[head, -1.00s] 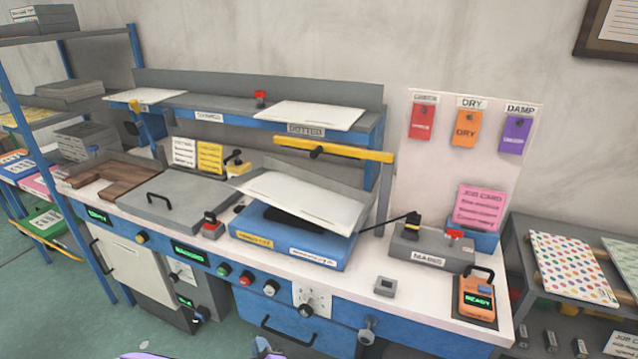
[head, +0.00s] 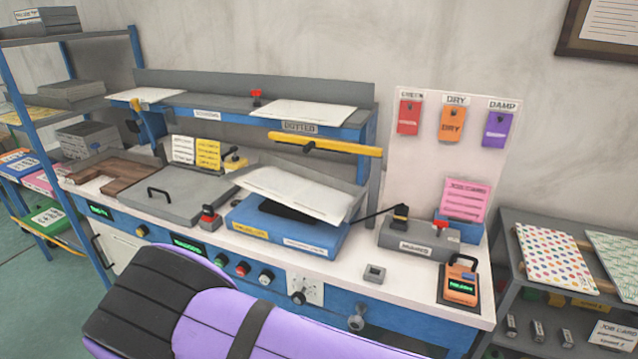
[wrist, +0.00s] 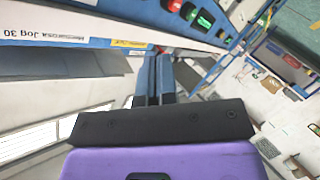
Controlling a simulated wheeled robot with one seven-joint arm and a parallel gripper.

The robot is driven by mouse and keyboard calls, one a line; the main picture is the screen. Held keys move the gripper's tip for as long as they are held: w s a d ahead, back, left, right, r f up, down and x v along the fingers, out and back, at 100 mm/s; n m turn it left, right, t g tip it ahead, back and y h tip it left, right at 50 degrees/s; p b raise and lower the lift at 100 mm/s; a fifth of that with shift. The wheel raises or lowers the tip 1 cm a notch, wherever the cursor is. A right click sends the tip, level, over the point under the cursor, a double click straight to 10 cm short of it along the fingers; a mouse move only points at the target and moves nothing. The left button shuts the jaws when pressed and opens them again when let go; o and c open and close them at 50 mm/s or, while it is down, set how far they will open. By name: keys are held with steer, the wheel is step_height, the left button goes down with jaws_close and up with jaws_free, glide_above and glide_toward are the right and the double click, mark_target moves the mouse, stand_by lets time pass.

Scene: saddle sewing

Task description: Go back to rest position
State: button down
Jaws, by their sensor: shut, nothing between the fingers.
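My gripper (wrist: 153,85) shows in the wrist view with its two dark blue-grey fingers together and nothing between them. It is apart from the things on the bench. In the head view my purple and black arm crosses the bottom centre, in front of the bench's front panel; the fingers are not seen there. The workbench (head: 400,296) has a white top and blue front. On it is a blue press base (head: 270,238) with a white sheet (head: 300,192) tilted over it.
A grey lidded box (head: 185,200), a grey block (head: 418,236) and an orange handheld device (head: 461,283) stand on the bench. A blue-post shelf (head: 45,120) is at left and a grey rack (head: 575,225) at right. Green floor shows at lower left.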

steer(key=w+d+r+m+g+h, duration=0.1)
steer(key=w+d+r+m+g, duration=0.25)
steer(key=r, duration=0.55)
steer(key=w+d+r+m+g+h, duration=0.15)
steer(key=w+d+r, duration=0.35)
steer(key=r, duration=0.5)
steer(key=s+d+r+m+g+y, duration=0.1)
steer(key=d+r+m, duration=0.1)
steer(key=d+r, duration=0.55)
steer(key=d+r+m+g, duration=0.1)
steer(key=d+r, duration=0.4)
steer(key=r, duration=0.5)
steer(key=s+d+r+m+g, duration=0.1)
steer(key=s+d+r, duration=1.1)
steer(key=d, duration=0.3)
steer(key=s+d+r+m+h, duration=0.1)
steer(key=s+d, duration=0.3)
steer(key=s, duration=0.4)
steer(key=s+d+r+m+g+h, duration=0.1)
steer(key=s+d+h, duration=0.1)
steer(key=s+d, duration=0.3)
steer(key=s, duration=0.3)
steer(key=shift+s+r, duration=0.15)
steer(key=shift+s, duration=0.1)
